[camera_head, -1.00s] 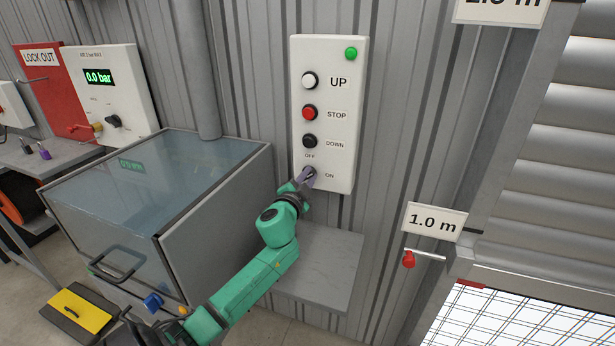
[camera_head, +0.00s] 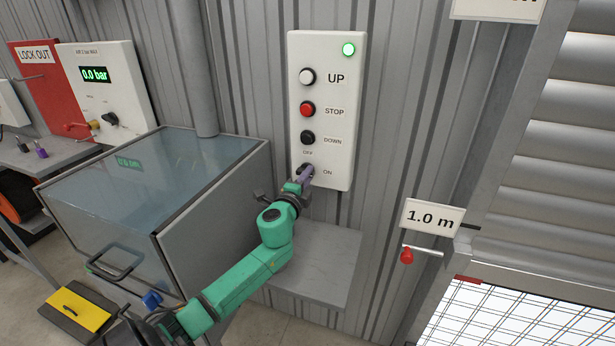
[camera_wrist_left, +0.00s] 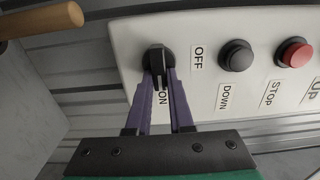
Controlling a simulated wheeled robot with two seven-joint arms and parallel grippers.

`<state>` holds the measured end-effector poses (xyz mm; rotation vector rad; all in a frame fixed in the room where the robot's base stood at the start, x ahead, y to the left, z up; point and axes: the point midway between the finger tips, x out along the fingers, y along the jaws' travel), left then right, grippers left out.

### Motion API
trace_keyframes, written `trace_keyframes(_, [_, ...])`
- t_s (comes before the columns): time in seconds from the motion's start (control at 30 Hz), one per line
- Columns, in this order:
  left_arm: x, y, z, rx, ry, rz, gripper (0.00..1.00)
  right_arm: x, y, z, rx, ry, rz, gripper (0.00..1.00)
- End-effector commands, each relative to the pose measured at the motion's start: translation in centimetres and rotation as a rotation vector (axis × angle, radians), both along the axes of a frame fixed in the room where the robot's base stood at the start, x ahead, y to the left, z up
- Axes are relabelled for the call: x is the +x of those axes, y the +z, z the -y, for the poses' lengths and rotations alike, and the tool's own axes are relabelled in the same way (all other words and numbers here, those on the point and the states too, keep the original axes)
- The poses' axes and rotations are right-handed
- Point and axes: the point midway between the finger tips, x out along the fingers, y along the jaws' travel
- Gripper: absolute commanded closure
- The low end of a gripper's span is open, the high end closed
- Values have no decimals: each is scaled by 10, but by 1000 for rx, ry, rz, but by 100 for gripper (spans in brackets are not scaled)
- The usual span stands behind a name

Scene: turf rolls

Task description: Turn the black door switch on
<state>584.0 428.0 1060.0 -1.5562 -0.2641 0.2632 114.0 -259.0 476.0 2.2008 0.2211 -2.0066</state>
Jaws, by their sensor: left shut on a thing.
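The black door switch (camera_wrist_left: 158,60) is a rotary knob at the bottom of the white control panel (camera_head: 322,60). In the left wrist view its grip bar points toward the ON label, and the OFF label lies to its right. My left gripper (camera_wrist_left: 160,74) is shut on the knob, with purple fingers on either side of its bar. In the head view my left gripper (camera_head: 306,175) reaches the panel's lower end and covers most of the knob. The green lamp (camera_head: 348,49) at the panel's top glows brightly. My right gripper is not in view.
UP, STOP and DOWN buttons (camera_head: 308,138) sit above the switch. A grey shelf (camera_head: 320,275) lies below my left arm. A glass-topped cabinet (camera_head: 150,180) stands left. The roller door (camera_head: 570,130) and a red-tipped lever (camera_head: 407,255) are right.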

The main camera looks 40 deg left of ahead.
Motion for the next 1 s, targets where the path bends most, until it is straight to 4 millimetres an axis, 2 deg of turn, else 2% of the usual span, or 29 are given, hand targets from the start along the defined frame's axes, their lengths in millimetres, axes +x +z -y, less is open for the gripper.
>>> trace_keyframes(0.47, [0, -2, 0, 18, 0, -10, 100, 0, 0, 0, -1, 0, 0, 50])
trace_keyframes(0.5, [0, -2, 0, 18, 0, -10, 76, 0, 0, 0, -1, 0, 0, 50])
trace_keyframes(0.57, [0, -2, 0, 17, 0, -10, 53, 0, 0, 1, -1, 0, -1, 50])
trace_keyframes(0.6, [0, -2, 0, 17, 0, -9, 50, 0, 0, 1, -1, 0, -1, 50])
trace_keyframes(0.87, [0, -1, 0, 16, 0, -7, 50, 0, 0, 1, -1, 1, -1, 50])
trace_keyframes(1.0, [-7, -2, 3, 15, -1, -7, 50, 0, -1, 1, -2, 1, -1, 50])
